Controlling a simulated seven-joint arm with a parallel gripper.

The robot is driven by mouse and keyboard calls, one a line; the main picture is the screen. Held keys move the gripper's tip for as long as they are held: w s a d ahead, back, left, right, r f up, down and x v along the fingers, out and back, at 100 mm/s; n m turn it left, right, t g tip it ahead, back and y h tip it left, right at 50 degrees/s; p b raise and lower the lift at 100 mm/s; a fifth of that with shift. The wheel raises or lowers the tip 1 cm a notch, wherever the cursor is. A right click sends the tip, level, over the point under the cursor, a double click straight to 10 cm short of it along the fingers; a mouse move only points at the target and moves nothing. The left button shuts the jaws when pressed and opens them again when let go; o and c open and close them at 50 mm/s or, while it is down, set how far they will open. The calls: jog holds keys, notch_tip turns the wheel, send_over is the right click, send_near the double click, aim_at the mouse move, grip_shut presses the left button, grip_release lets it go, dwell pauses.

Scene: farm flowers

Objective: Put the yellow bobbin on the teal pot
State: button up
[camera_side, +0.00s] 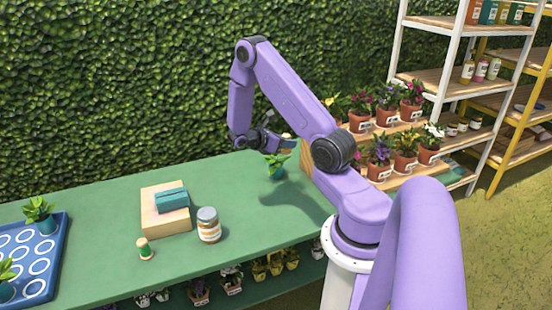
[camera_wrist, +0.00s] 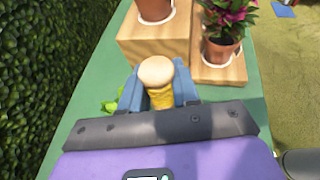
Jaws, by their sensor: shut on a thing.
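My gripper (camera_wrist: 158,90) is shut on the yellow bobbin (camera_wrist: 161,97), its yellow winding and pale round end showing between the two blue-grey fingers. In the side view my gripper (camera_side: 284,144) is above the far right part of the green table. A teal pot (camera_side: 277,173) with a leafy green plant stands on the table just below it, a little to the left. Green leaves (camera_wrist: 112,103) show left of the fingers in the wrist view; the pot there is hidden. The gap between bobbin and plant is hard to judge.
A wooden stand (camera_wrist: 152,42) with potted flowers is just beyond my gripper. On the table are a wooden block (camera_side: 165,222) with a teal box (camera_side: 172,198), a jar (camera_side: 208,226), a green bobbin (camera_side: 145,250) and a blue tray (camera_side: 40,265) with potted plants.

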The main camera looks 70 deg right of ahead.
jog(key=w+d+f, duration=0.4)
jog(key=d+f, duration=0.1)
jog(key=w+d+f, duration=0.2)
jog(key=d+f, duration=0.1)
jog(key=shift+w, duration=0.25)
jog(key=shift+w+d+f, duration=0.1)
jog(key=shift+f, duration=0.8)
jog(key=shift+w+d+f, duration=0.1)
jog(key=shift+f, duration=0.8)
jog(key=shift+f, duration=0.15)
jog(key=o, duration=1)
jog(key=shift+o, duration=0.2)
